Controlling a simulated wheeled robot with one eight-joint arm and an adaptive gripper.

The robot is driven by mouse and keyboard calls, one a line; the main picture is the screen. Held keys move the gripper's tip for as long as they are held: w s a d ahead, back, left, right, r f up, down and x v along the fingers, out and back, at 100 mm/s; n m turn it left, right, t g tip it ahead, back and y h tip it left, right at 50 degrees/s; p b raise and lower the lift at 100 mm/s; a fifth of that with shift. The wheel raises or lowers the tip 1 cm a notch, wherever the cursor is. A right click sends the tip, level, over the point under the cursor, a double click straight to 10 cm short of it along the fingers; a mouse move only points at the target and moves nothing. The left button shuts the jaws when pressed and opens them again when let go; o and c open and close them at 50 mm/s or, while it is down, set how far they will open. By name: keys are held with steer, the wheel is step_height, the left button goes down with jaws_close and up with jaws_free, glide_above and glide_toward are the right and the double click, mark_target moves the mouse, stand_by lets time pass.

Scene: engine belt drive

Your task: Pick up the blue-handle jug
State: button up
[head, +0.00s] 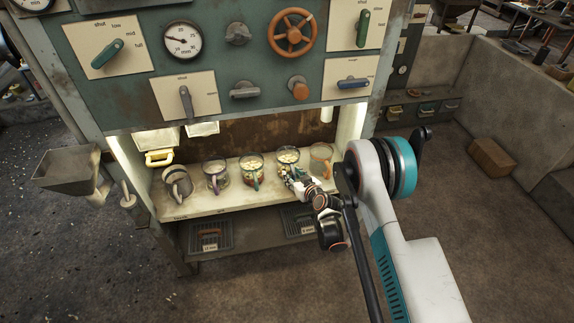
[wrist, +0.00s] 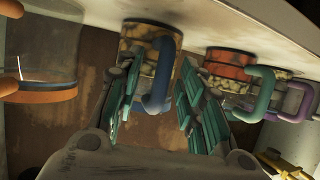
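The blue-handle jug (head: 287,157) stands on the lit shelf among a row of jugs, partly hidden behind my gripper (head: 298,178). It is clear glass with pale, lumpy contents. The wrist view, which looks upside down, shows the jug (wrist: 148,45) straight ahead with its blue handle toward me. My gripper (wrist: 160,80) is open there, with one green-padded finger on each side of the handle. A gap shows between the handle and the right finger; whether the left finger touches the jug I cannot tell.
The green-handle jug (head: 251,168) and orange-handle jug (head: 322,153) stand on either side. The purple-handle jug (head: 216,174) and a grey jug (head: 177,184) are farther left. A panel with knobs and gauges overhangs the shelf (head: 240,203). A yellow handle (head: 159,158) is at the left.

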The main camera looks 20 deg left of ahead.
steer(key=shift+c, duration=0.6)
jaws_close()
steer(key=shift+r, duration=0.15)
